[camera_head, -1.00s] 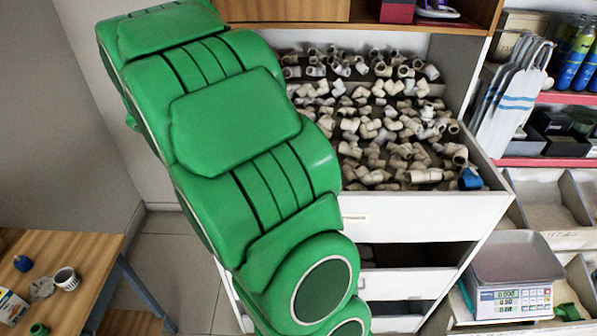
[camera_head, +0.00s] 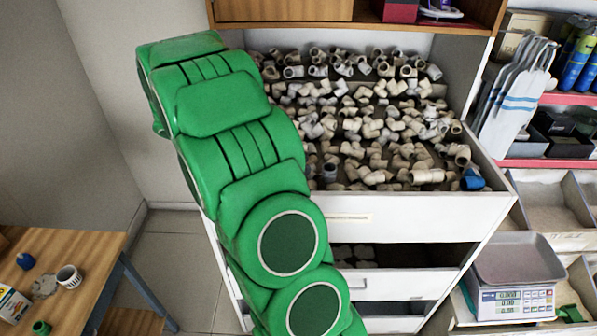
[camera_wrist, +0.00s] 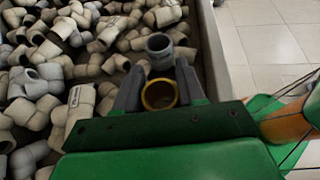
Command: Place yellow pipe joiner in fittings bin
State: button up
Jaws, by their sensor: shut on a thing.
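The yellow pipe joiner (camera_wrist: 160,95) shows in the wrist view as a ring with its open end towards the camera. My gripper (camera_wrist: 158,84) is shut on it, one grey finger on each side. The fittings bin is a wide white open drawer (camera_head: 430,213), full of pale and grey pipe fittings; its side wall (camera_wrist: 228,60) also shows in the wrist view. The gripper and joiner are close to the inside of that wall, with fittings to the left. The joiner's height above them is unclear. In the head view my green arm hides gripper and joiner.
A grey fitting (camera_wrist: 160,45) lies just beyond the fingertips. A blue fitting (camera_head: 473,180) is in the bin's front right corner. A scale (camera_head: 515,275) stands at right, a wooden table (camera_head: 90,255) at left. A shelf (camera_head: 340,22) overhangs the bin's back.

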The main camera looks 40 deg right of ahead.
jog(key=shift+w+d+f, duration=0.1)
jog(key=shift+w+f, duration=0.05)
jog(key=shift+f, duration=1.6)
jog(key=shift+f, duration=0.15)
jog(key=o, duration=1)
jog(key=v, duration=1)
jog(key=shift+w+r, duration=0.25)
jog(key=shift+v, duration=0.9)
